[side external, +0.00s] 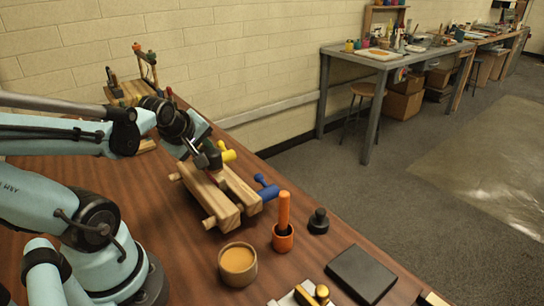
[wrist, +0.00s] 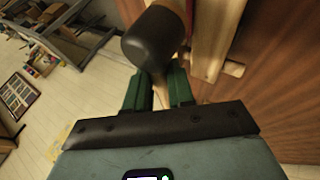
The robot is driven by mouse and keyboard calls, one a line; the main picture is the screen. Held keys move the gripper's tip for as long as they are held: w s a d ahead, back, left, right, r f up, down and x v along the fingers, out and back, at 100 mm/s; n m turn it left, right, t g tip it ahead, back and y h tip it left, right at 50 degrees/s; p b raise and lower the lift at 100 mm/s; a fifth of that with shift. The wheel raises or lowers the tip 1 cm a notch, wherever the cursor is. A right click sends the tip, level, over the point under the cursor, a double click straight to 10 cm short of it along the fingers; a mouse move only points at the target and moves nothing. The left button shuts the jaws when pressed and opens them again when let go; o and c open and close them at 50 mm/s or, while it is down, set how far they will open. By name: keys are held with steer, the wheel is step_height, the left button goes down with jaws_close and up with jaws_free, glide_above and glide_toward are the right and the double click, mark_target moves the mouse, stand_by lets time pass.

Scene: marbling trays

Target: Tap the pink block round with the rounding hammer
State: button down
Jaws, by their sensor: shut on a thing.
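My gripper (side external: 207,160) is over the wooden vise at the middle of the table. In the wrist view its green fingers (wrist: 158,92) are shut on the rounding hammer, whose dark, rounded head (wrist: 155,38) shows just beyond the fingertips. The hammer's handle is mostly hidden. The vise (side external: 222,207) has two pale wooden jaws, one yellow handle (side external: 228,155) and one blue handle (side external: 266,188). A thin reddish strip (wrist: 188,12) shows beside the hammer head along the wood. I cannot tell whether it is the pink block, nor whether the hammer touches it.
In front of the vise stand a tan-filled bowl (side external: 238,263), an orange pot (side external: 283,240) with an orange-handled tool and a black knob-topped piece (side external: 318,222). A black pad (side external: 361,275) and a brass-coloured tool (side external: 312,293) lie nearer. A wooden rack (side external: 130,92) stands behind.

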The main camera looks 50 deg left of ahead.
mark_target(202, 150)
steer(key=shift+r, duration=2.25)
steer(key=shift+a+f, duration=0.15)
steer(key=shift+a, duration=1)
steer(key=shift+a+f, duration=0.1)
steer(key=shift+f, duration=1.8)
steer(key=shift+f, duration=0.15)
steer(key=shift+f, duration=0.3)
steer(key=shift+r, duration=0.45)
